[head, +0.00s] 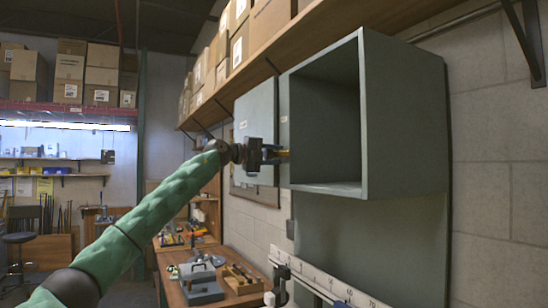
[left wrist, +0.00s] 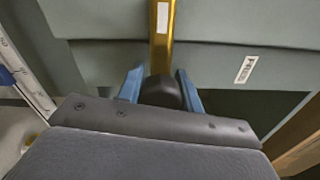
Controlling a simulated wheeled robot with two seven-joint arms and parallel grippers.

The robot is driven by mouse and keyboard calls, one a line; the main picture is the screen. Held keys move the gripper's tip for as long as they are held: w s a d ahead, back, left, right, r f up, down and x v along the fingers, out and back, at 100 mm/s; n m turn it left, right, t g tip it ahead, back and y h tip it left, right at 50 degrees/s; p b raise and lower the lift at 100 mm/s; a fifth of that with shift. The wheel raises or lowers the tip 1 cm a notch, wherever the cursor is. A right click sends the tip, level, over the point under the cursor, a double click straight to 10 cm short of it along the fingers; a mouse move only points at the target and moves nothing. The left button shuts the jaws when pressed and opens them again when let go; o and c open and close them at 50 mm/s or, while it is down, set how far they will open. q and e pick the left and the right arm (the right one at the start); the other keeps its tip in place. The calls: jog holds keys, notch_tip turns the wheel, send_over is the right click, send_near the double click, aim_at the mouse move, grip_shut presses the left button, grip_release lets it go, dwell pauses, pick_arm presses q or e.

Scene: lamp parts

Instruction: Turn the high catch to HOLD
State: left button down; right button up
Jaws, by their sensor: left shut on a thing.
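The grey-green cabinet (head: 405,120) hangs on the right wall with its front open, and its door panel (head: 257,125) stands at its left. The high catch shows as a yellow bar (head: 284,153) at the cabinet's left front edge. In the left wrist view the yellow bar (left wrist: 161,30) points up the picture, with a dark knob (left wrist: 160,92) at its near end. My left gripper (head: 270,153) is shut on the knob, its blue fingers (left wrist: 160,90) on either side. A small label (left wrist: 245,69) lies right of the bar; its text is unreadable. My right gripper is out of view.
A wooden shelf with cardboard boxes (head: 240,45) runs above the cabinet. A numbered white strip (head: 325,288) runs below it. A workbench with a grey case (head: 199,282) stands lower left. The space left of the cabinet is open.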

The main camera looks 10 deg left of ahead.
aim_at(265, 155)
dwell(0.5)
pick_arm(q)
jog(key=c, duration=1.2)
grip_release()
jog(key=shift+a, duration=0.1)
jog(key=shift+s+a+f, duration=0.1)
jog(key=shift+s+a, duration=0.05)
jog(key=shift+a, duration=0.05)
jog(key=b+v, duration=0.3)
jog(key=v, duration=0.4)
jog(key=shift+a, duration=0.15)
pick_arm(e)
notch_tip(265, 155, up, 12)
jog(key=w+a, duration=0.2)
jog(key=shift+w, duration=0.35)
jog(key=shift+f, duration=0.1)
